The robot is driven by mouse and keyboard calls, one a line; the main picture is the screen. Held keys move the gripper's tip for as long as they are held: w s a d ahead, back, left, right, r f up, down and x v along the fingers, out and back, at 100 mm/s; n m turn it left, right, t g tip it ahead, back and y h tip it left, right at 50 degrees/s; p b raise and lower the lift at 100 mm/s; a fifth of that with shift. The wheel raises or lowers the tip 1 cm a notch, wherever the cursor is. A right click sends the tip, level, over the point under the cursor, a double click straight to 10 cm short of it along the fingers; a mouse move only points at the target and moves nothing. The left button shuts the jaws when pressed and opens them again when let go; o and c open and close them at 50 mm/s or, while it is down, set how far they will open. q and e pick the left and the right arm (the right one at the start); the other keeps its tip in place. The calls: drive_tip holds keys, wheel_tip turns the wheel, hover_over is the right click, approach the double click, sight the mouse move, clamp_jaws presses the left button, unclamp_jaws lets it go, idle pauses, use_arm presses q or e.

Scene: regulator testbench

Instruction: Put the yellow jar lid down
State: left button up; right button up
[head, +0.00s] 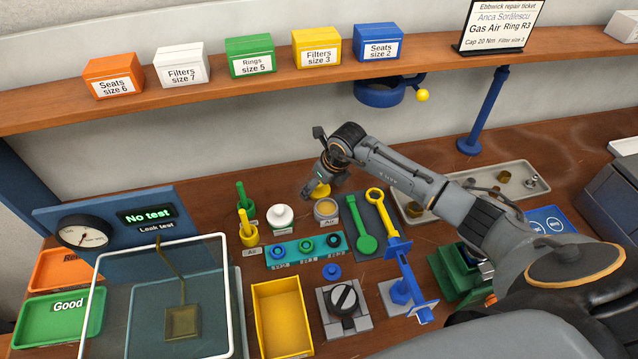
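The yellow jar lid (321,190) shows at the fingertips of my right gripper (318,184), just behind an open jar (326,209) labelled Air. The gripper points down and appears shut on the lid; its fingers and wrist partly hide it. I cannot tell whether the lid touches the table or hangs a little above it. The jar has no lid on it and shows a tan inside. My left gripper is not in view.
A white-lidded jar (281,216) stands left of the open jar. Green and yellow tools (247,228) stand further left. A teal ring holder (291,250) lies in front, and a green spoon-like tool (364,236) lies to the right. The wooden table (215,205) is bare at the back left.

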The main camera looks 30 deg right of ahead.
drive_tip(key=shift+r, duration=0.5)
drive_tip(key=b+v, duration=0.2)
drive_tip(key=v, duration=0.9)
drive_tip(key=shift+s, duration=0.25)
drive_tip(key=shift+d+r, duration=0.1)
